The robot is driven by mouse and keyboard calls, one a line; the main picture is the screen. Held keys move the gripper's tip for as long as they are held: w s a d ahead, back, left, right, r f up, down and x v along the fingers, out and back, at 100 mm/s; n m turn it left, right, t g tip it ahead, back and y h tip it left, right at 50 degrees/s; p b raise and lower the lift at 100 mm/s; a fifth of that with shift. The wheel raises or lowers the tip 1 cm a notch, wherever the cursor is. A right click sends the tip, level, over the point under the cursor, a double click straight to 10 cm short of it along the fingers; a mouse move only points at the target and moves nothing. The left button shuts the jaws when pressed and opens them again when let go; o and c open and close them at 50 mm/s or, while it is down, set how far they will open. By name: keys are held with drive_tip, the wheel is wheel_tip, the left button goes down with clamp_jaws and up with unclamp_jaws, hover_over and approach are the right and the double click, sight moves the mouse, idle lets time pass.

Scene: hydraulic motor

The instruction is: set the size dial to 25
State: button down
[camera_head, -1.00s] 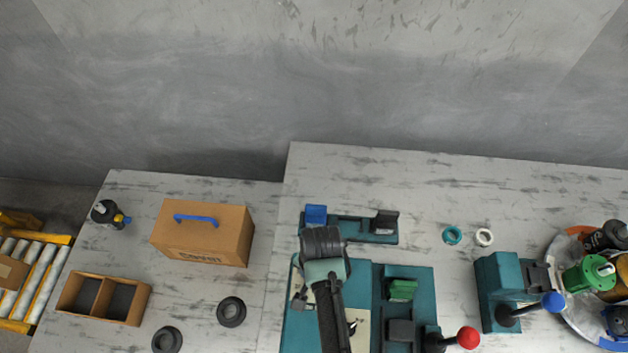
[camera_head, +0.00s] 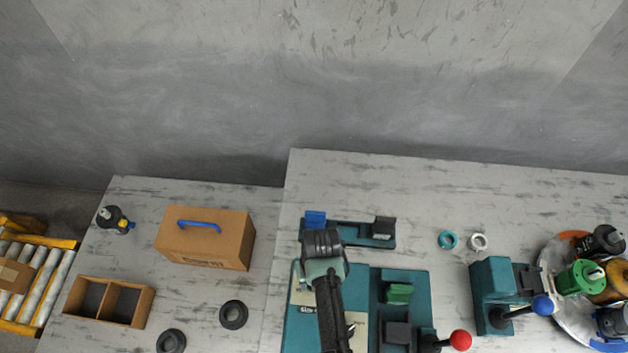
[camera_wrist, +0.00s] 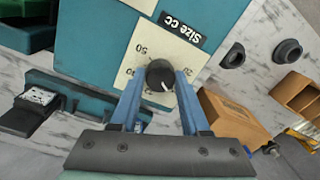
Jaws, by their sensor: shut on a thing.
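The size dial is a black round knob (camera_wrist: 159,74) on a cream scale plate (camera_wrist: 130,57) set in a teal panel (camera_wrist: 90,40). A black "Size cc" label (camera_wrist: 183,27) sits beside the plate. A white mark on the knob points toward the lower right in the wrist view. My gripper (camera_wrist: 160,84) has its two blue fingers on either side of the knob, shut on it. In the head view my arm hides the knob, and the panel (camera_head: 300,330) shows around it.
A teal fixture with blue and black blocks (camera_head: 350,232) stands behind the panel. A red-knobbed lever (camera_head: 460,340) and a blue-knobbed lever (camera_head: 541,305) are to the right. A cardboard box (camera_head: 205,240) and a divided tray (camera_head: 110,302) are left. Bare table lies at the back right.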

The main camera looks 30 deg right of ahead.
drive_tip(key=shift+n, duration=0.4)
drive_tip(key=shift+c, duration=1.9)
unclamp_jaws()
wheel_tip(320, 180, up, 13)
drive_tip(key=b, duration=0.1)
drive_tip(key=shift+d, duration=0.35)
